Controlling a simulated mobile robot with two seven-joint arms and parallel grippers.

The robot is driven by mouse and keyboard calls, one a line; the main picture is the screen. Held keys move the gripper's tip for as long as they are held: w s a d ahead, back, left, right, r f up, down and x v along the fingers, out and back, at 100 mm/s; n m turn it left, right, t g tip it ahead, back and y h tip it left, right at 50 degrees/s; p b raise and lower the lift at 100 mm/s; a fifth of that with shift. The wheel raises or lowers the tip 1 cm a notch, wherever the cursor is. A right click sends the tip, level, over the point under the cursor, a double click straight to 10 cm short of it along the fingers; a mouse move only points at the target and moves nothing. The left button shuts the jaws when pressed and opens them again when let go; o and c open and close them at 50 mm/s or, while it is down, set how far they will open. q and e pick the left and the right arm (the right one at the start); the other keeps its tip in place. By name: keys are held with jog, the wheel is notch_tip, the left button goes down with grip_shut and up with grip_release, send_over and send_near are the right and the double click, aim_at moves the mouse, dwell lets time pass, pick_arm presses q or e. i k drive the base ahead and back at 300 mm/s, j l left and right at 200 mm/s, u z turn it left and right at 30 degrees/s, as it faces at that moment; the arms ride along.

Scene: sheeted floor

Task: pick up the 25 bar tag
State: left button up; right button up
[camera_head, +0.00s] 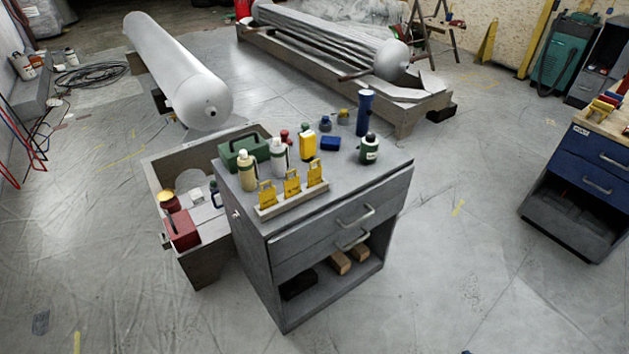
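Three yellow tags stand side by side in a pale rack (293,202) at the front left edge of the grey cabinet's top (350,192). They are the left tag (267,195), the middle tag (291,185) and the right tag (314,174). Each has a hooked or looped top. Their markings are too small to read, so I cannot tell which is the 25 bar tag. Neither of my grippers is in view.
Bottles, a green box (243,149), a yellow bottle (307,144) and a green-and-black jar (369,149) stand behind the rack. A low bench (205,255) with a red box (181,230) adjoins the cabinet's left. Floor right of the cabinet is clear.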

aim_at(313, 176)
jog(key=i+l+u, duration=0.15)
jog(key=l, duration=0.35)
jog(key=i+l+u, duration=0.2)
jog(key=l, duration=0.35)
jog(key=l+u, duration=0.15)
jog(key=l, duration=0.35)
jog(key=i+l+u, duration=0.2)
jog(key=l, duration=0.4)
jog(key=k+j, duration=0.05)
jog(key=k, duration=0.05)
